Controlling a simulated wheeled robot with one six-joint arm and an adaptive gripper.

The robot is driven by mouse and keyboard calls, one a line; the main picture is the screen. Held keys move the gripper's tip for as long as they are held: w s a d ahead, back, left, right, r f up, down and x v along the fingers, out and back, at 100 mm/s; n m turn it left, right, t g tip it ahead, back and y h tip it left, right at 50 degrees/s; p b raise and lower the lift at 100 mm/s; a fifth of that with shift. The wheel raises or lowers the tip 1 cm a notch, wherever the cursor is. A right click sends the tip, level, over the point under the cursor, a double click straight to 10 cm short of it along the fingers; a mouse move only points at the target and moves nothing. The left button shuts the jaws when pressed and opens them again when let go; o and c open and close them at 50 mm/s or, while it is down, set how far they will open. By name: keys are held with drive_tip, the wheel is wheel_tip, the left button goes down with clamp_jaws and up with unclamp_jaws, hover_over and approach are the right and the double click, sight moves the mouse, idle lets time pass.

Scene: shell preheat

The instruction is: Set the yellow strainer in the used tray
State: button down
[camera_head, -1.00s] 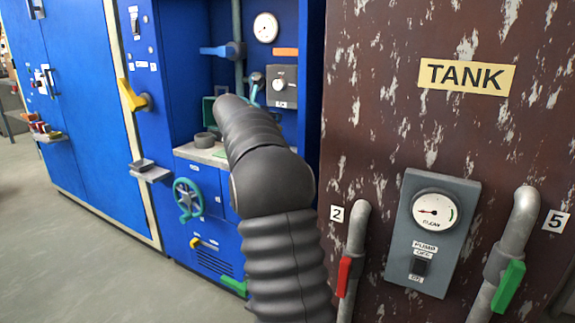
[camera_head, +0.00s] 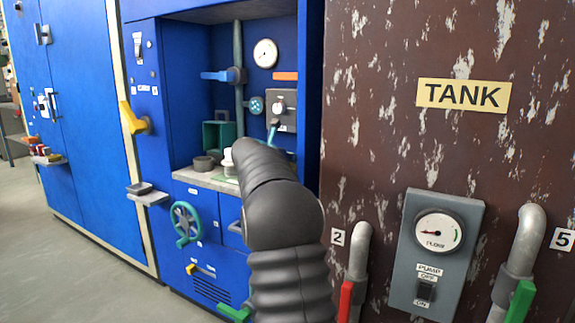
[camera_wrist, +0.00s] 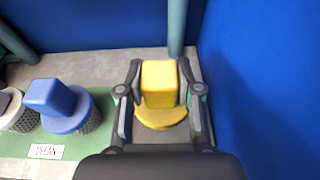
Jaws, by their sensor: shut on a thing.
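In the wrist view, the yellow strainer (camera_wrist: 160,84) has a block-shaped handle above a round yellow rim. My gripper (camera_wrist: 161,92) is shut on its handle, one finger on each side. I cannot tell whether the strainer touches the surface below. My gripper and the yellow strainer are hidden behind my arm in the head view. A blue strainer (camera_wrist: 66,112) with a dark mesh side stands to the left on a green mat (camera_wrist: 98,140) labelled CLEAN. No tray marked as used can be made out.
A blue wall (camera_wrist: 250,90) stands close to the right of my gripper in the wrist view, and a teal pipe (camera_wrist: 177,28) rises behind it. The head view shows the blue cabinet's niche with a grey counter (camera_head: 196,178), a green box (camera_head: 217,136) and a grey bowl (camera_head: 203,163).

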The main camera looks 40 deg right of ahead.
drive_tip(key=shift+f, duration=0.55)
drive_tip(key=shift+f, duration=0.15)
drive_tip(key=c, duration=0.8)
unclamp_jaws()
drive_tip(key=shift+a+r, duration=0.15)
drive_tip(key=shift+r, duration=0.05)
drive_tip(key=v, duration=1.1)
drive_tip(key=shift+s+a+r, duration=0.1)
drive_tip(key=shift+s+a, duration=0.15)
